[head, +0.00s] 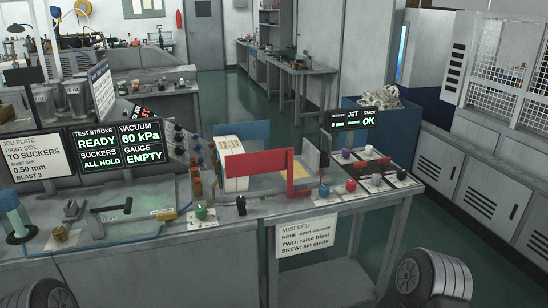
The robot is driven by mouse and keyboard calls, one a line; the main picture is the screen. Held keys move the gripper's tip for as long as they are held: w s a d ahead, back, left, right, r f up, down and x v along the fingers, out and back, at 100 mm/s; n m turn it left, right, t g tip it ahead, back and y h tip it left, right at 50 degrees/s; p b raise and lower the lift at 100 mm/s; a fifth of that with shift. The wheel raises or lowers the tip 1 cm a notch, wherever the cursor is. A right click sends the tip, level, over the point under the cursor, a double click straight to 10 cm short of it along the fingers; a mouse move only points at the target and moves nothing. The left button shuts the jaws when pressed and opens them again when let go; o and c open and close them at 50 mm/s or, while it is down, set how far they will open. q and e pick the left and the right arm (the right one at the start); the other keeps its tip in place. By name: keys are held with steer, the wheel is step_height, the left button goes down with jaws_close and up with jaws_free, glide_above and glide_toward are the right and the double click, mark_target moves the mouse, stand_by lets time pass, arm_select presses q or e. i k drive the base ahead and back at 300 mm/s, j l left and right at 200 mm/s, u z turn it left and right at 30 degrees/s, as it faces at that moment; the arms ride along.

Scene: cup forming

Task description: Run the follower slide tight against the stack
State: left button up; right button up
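The stack (235,183) of white blanks stands on the right part of the bench, with its white top showing between two upright plates. A blue plate (242,131) stands behind it. A red plate (258,164) stands in front and hides part of the stack. I cannot tell for certain which part is the follower slide, nor whether it touches the stack. A red post (291,178) rises at the red plate's right end. Dark ribbed parts of my arms show at the bottom left and bottom right corners, well apart from the stack. No gripper fingertips are visible.
Several coloured knobs (351,185) line the bench's right end, below a small display (350,119) reading STACK OK. A green knob (201,212) and a black lever (114,208) sit left of the stack. A larger display (119,144) reads GAUGE EMPTY. A MISFEED card (307,234) hangs in front.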

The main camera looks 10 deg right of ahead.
mark_target(316, 159)
steer(key=i+l+z, duration=0.25)
steer(key=l, duration=0.3)
steer(key=i+l+z, duration=0.2)
steer(key=l, duration=0.35)
steer(key=i+l+z, duration=0.25)
steer(key=l, duration=0.25)
steer(key=i+l+z, duration=0.2)
steer(key=i+l, duration=0.2)
steer(key=i, duration=0.05)
